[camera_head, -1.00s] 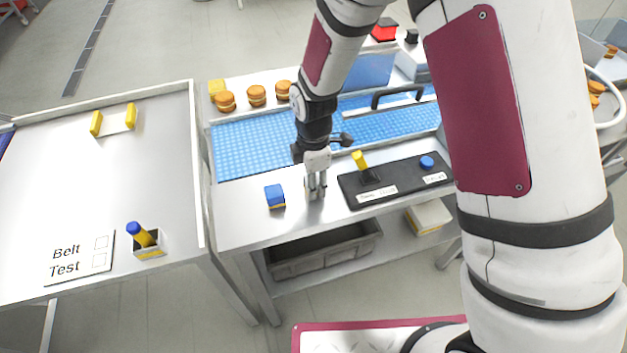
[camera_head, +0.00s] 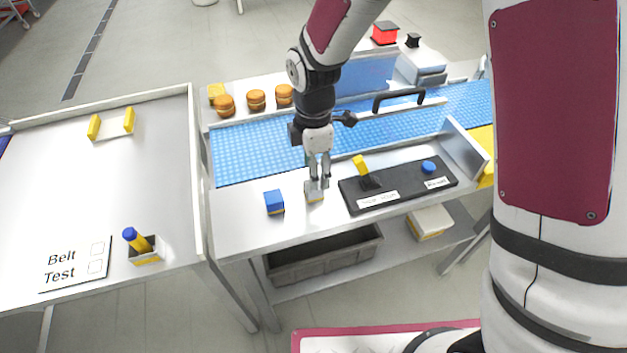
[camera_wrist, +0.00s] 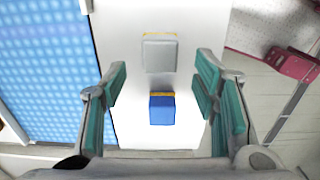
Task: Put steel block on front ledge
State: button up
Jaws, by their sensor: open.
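The steel block (camera_head: 314,191) is a small grey block on the bare metal front ledge (camera_head: 240,226), just right of a blue block (camera_head: 274,202). My gripper (camera_head: 318,180) is open and empty above the steel block, apart from it as far as I can tell. In the wrist view, the steel block (camera_wrist: 160,54) has a yellow edge and lies beyond the blue block (camera_wrist: 162,109). Both lie in the gap between my green-padded fingers (camera_wrist: 160,85).
A black control panel (camera_head: 398,184) with a yellow lever and blue button is right of the steel block. The blue belt (camera_head: 250,146) runs behind the ledge. A side table (camera_head: 150,190) stands left, and a grey bin (camera_head: 325,257) sits below.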

jog(key=s+d+r+m+t, duration=0.1)
jog(key=s+d+r+m, duration=0.2)
jog(key=r, duration=0.4)
jog(key=s+d+r+m+t, duration=0.1)
jog(key=s+d+r+m, duration=0.1)
jog(key=d+r+m, duration=0.3)
jog(key=s+d+r+m+t, duration=0.1)
jog(key=s+d+r+m, duration=0.15)
jog(key=r, duration=0.55)
jog(key=s+d+r+m+t, duration=0.1)
jog(key=s+d+r+m, duration=0.1)
jog(key=s+m, duration=0.3)
jog(key=s+d+r+m+t, duration=0.1)
jog(key=s+d+r+m, duration=0.1)
jog(key=s+d+m, duration=0.3)
jog(key=shift+s+d+r+m, duration=0.15)
jog(key=shift+s+r+m, duration=0.2)
jog(key=shift+s, duration=0.25)
jog(key=shift+d, duration=0.1)
